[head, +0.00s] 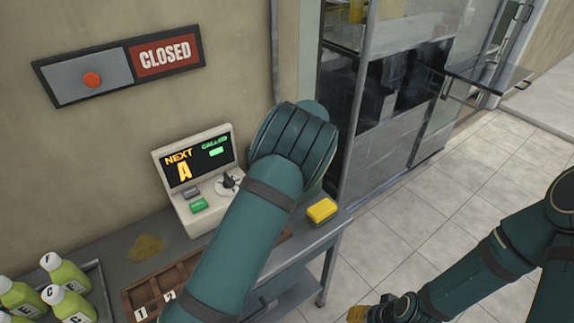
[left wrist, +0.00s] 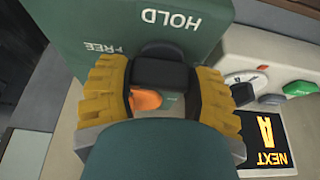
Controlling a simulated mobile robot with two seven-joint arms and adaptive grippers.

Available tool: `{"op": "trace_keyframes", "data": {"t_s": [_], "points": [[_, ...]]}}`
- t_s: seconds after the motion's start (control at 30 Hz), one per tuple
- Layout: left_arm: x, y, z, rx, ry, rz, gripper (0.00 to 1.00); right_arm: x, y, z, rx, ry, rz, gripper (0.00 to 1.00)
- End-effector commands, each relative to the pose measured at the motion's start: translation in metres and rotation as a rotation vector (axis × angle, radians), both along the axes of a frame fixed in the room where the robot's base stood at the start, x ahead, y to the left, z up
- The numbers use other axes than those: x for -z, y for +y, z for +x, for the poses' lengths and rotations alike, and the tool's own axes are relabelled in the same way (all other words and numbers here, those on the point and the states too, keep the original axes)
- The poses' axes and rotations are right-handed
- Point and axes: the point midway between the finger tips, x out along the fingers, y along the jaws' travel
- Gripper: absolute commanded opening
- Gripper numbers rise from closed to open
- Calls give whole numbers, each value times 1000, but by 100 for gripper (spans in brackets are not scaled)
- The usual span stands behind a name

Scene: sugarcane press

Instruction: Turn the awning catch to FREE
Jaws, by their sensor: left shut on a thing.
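The awning catch shows in the left wrist view as a black knob (left wrist: 163,69) on a dark green panel (left wrist: 75,25) lettered HOLD and FREE. An orange part (left wrist: 146,100) shows just below the knob; I cannot tell whether it is the pointer. My left gripper (left wrist: 160,88) has its yellow fingers on both sides of the knob and is shut on it. In the head view my left arm hides the catch and this gripper. My right gripper (head: 358,312) is low in the head view, away from the bench, its fingers too small to read.
A call display box (head: 197,172) with buttons and a dial stands beside my left arm. A yellow sponge (head: 321,210), labelled green bottles (head: 68,277) and a wooden tray (head: 130,294) are on the bench. A CLOSED sign (head: 118,69) hangs above. Floor at right is clear.

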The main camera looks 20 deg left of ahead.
Motion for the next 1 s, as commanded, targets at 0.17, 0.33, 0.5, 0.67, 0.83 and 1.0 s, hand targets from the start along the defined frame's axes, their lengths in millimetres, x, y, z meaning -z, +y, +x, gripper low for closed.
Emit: {"op": "trace_keyframes", "data": {"t_s": [0.17, 0.33, 0.5, 0.67, 0.83, 1.0], "points": [[-1, -1, 0, -14, -1, -1, 19, 0, 0, 0, 0, -1, 0, 47], [-1, -1, 0, -14, -1, -1, 19, 0, 0, 0, 0, -1, 0, 47], [0, -1, 0, -14, -1, -2, 67, 0, 0, 0, 0, -1, 0, 47], [0, 0, 0, -14, 0, -2, 87, 0, 0, 0, 0, -1, 0, 47], [0, 0, 0, -13, 0, -1, 87, 0, 0, 0, 0, -1, 0, 47], [-8, -3, -1, -11, -2, -1, 87, 0, 0, 0, 0, -1, 0, 47]]}}
